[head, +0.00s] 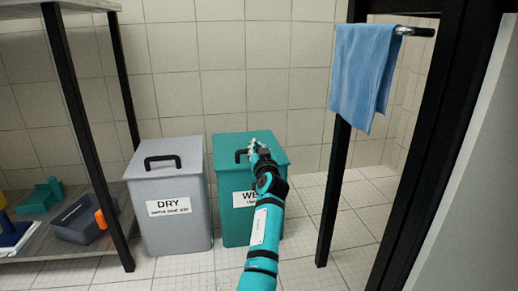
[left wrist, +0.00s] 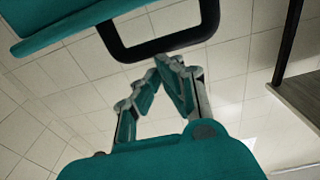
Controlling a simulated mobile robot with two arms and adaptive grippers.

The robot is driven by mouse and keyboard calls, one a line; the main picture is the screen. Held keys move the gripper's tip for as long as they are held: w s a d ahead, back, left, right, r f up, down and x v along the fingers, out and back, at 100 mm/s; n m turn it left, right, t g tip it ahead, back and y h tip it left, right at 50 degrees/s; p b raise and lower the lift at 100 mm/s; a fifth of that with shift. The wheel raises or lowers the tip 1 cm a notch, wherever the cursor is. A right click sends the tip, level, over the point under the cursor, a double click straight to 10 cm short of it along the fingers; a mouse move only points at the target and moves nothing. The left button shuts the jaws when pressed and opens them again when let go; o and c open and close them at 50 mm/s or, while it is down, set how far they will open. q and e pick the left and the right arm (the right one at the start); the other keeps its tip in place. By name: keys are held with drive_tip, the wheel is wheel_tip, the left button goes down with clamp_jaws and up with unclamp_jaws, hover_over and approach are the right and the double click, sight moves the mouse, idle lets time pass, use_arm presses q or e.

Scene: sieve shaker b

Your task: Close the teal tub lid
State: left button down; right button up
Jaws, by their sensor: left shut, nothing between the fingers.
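The teal tub (head: 231,226) stands on the floor against the tiled wall, with a partly hidden white label beginning "WE". Its teal lid (head: 227,170) appears to lie flat on top. The lid also shows in the left wrist view (left wrist: 60,22). The lid's black handle (head: 239,156) is partly hidden by my left gripper (head: 254,147) in the head view. In the left wrist view the handle (left wrist: 165,46) is just beyond my left fingertips (left wrist: 168,62), which are together and empty. I cannot tell if they touch it. My right gripper is not in view.
A grey tub (head: 172,228) marked "DRY" stands left of the teal tub. A shelf rack (head: 118,225) with bins is at the far left. A blue towel (head: 362,75) hangs from a rail at right, beside black posts (head: 337,190). Some floor is clear.

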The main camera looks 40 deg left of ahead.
use_arm(q)
drive_tip(key=shift+s+f, duration=0.1)
drive_tip(key=shift+f, duration=0.85)
drive_tip(key=shift+d, duration=0.15)
drive_tip(key=r+v, duration=0.1)
drive_tip(key=v, duration=0.6)
drive_tip(key=shift+s+r, duration=0.15)
drive_tip(key=shift+r, duration=0.1)
drive_tip(key=shift+d, duration=0.1)
